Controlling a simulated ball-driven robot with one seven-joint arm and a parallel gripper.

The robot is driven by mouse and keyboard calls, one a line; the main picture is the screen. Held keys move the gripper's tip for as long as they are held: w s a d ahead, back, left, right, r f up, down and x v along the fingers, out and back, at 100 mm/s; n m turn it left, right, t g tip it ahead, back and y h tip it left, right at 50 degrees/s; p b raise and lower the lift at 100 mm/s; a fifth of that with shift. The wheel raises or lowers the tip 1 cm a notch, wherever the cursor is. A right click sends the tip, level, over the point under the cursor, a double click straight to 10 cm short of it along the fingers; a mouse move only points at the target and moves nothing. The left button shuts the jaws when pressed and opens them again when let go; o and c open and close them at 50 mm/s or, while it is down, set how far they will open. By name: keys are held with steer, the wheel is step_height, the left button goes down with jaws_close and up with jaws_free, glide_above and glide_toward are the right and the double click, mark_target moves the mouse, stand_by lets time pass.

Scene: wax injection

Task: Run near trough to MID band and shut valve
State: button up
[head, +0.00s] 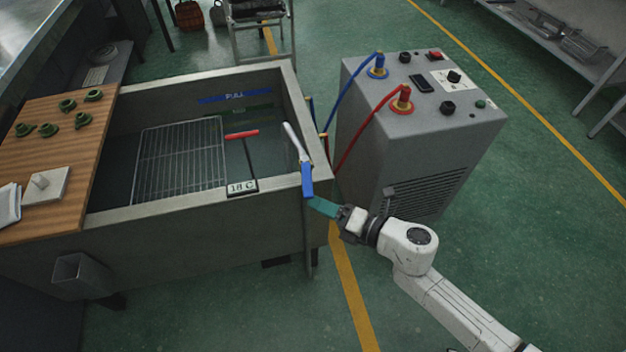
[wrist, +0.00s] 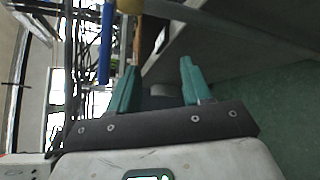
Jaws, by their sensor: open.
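The trough (head: 200,202) is a grey open tank with clear liquid in it. A blue FULL mark (head: 235,97) shows on its far inner wall, with a dim green band below it that I cannot read. A valve with a blue lever handle (head: 307,181) sits at the right rim, beside a pale spout (head: 296,142) that leans over the tank. My gripper (head: 322,206) is open, its teal fingers just below and right of the blue handle. In the wrist view the blue handle (wrist: 106,45) stands left of the fingers (wrist: 158,78), not between them.
A wire rack (head: 180,160), a red-handled tool (head: 242,134) and an 18 C plate (head: 241,188) are at the trough. A grey machine (head: 425,125) with red and blue hoses stands right of it. A wooden board (head: 45,150) holds green pieces.

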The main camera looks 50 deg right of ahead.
steer(key=w+a+f+n+h, duration=0.1)
steer(key=w+a+h, duration=0.1)
steer(key=h, duration=0.1)
steer(key=n+g+h+b, duration=0.2)
steer(key=h, duration=0.9)
glide_toward(305, 162)
steer(key=x, duration=0.5)
steer(key=shift+w+d+f, duration=0.1)
steer(key=shift+w+d, duration=0.1)
steer(key=shift+w, duration=0.05)
steer(key=shift+c, duration=0.5)
jaws_close()
